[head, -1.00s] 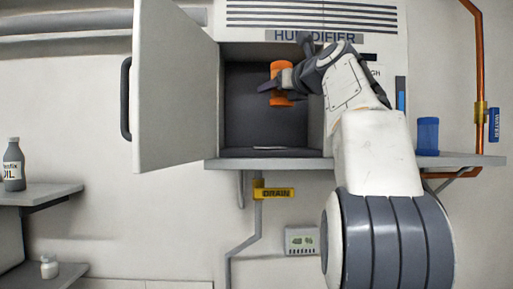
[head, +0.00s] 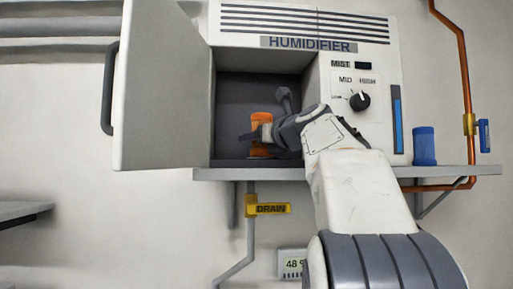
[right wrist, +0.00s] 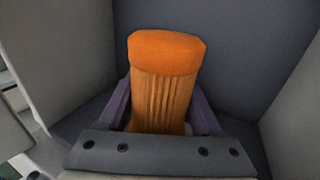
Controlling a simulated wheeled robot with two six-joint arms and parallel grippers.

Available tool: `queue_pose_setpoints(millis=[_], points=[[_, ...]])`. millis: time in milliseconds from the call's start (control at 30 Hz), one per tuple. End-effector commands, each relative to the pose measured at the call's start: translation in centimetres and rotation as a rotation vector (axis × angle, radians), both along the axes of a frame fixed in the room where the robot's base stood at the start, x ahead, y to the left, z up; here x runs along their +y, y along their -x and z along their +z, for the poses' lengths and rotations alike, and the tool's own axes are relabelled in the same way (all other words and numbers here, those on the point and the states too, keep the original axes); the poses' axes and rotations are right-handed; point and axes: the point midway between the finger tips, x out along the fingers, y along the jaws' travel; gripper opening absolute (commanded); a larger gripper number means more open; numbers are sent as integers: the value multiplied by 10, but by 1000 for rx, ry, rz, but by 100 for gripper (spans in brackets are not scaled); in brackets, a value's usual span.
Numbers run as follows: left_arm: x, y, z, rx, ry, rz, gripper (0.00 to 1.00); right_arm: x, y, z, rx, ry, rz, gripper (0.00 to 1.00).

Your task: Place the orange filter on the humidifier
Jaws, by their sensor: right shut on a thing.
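The humidifier (head: 300,22) is a white wall unit with its door (head: 165,95) swung open to the left, showing a dark compartment (head: 235,95). The orange filter (head: 261,122), an upright ribbed cylinder with a smooth orange cap, is inside the compartment, low near its floor. My right gripper (head: 258,136) reaches in from the right and is shut on the filter. In the right wrist view the filter (right wrist: 166,80) stands between the two fingers, its lower end hidden by the gripper body. I cannot tell whether it touches the floor. My left gripper is not in view.
A grey shelf (head: 440,172) runs under the unit, with a blue cylinder (head: 424,146) at its right. A dial (head: 359,101) is on the front panel. A copper pipe (head: 462,60) runs at the right. A yellow DRAIN tag (head: 270,209) is below the shelf.

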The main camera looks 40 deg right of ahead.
Motion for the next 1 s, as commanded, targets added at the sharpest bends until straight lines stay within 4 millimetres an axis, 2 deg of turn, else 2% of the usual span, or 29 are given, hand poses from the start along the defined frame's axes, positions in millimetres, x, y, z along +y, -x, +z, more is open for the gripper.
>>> queue_pose_setpoints(millis=[267, 300, 333, 367, 733, 867, 1000], points=[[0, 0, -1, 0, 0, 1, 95, -1, 1, -2, -3, 1, -3, 1], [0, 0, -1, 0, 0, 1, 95, -1, 1, -3, -1, 1, -3, 80], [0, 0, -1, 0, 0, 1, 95, -1, 1, -3, -1, 1, -2, 92], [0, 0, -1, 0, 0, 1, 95, -1, 1, -3, -1, 1, -2, 95], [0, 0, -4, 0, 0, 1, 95, -1, 5, -4, -2, 1, -3, 95], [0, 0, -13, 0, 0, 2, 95, 2, 23, -5, -3, 4, -6, 95], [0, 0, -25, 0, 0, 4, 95, 5, 53, -6, -4, 4, -10, 95]])
